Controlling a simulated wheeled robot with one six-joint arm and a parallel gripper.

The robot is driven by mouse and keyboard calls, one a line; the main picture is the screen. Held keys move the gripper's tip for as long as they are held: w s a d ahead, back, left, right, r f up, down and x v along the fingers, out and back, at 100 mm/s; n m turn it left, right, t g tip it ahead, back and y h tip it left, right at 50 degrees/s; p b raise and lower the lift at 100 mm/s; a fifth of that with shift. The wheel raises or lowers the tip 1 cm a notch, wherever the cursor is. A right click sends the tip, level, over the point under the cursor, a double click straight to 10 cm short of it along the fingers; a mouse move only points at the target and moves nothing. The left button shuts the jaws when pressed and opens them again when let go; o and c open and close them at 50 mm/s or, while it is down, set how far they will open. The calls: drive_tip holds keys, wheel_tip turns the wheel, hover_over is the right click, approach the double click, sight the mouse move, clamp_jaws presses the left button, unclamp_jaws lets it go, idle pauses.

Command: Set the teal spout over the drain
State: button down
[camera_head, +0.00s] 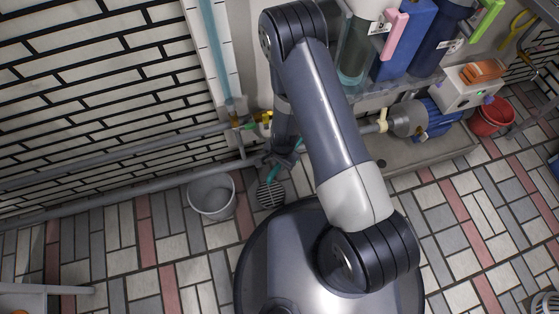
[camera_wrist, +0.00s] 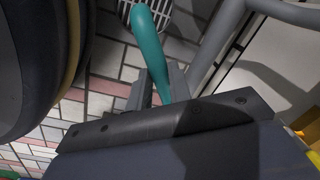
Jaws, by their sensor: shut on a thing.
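The teal spout (camera_head: 272,174) is a short curved tube, and it also shows in the wrist view (camera_wrist: 150,50). My gripper (camera_head: 285,158) is shut on it, with the two grey fingers (camera_wrist: 158,88) on either side of the tube in the wrist view. The drain (camera_head: 271,194) is a round dark grate in the tiled floor. It also shows at the top of the wrist view (camera_wrist: 173,22), where the spout's rounded free end overlaps it. In the head view the spout's tip appears at the drain's upper edge. I cannot tell the tip's height above the floor.
A white bucket (camera_head: 212,212) stands just left of the drain. Grey pipes (camera_head: 130,187) run along the brick wall, with a yellow valve (camera_head: 262,116) near my gripper. A pump (camera_head: 408,118) sits on a ledge at right, with a red bucket (camera_head: 490,118) beyond.

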drive_tip(key=shift+w, duration=0.15)
drive_tip(key=c, duration=1.3)
unclamp_jaws()
drive_tip(key=shift+a, duration=0.1)
wheel_tip(320, 180, up, 11)
drive_tip(key=p, duration=0.5)
drive_tip(key=shift+s+d+p, duration=0.3)
drive_tip(key=shift+d, duration=0.05)
drive_tip(key=shift+f, duration=0.15)
drive_tip(key=f+b, duration=0.2)
drive_tip(key=f, duration=0.1)
drive_tip(key=f+b, duration=0.2)
drive_tip(key=f, duration=0.2)
drive_tip(key=f+b, duration=0.2)
drive_tip(key=f, duration=0.2)
drive_tip(key=shift+w+a, duration=0.2)
drive_tip(key=shift+a, duration=0.1)
drive_tip(key=shift+s+d+r, duration=0.1)
drive_tip(key=shift+d+r, duration=0.05)
drive_tip(key=shift+d, duration=0.05)
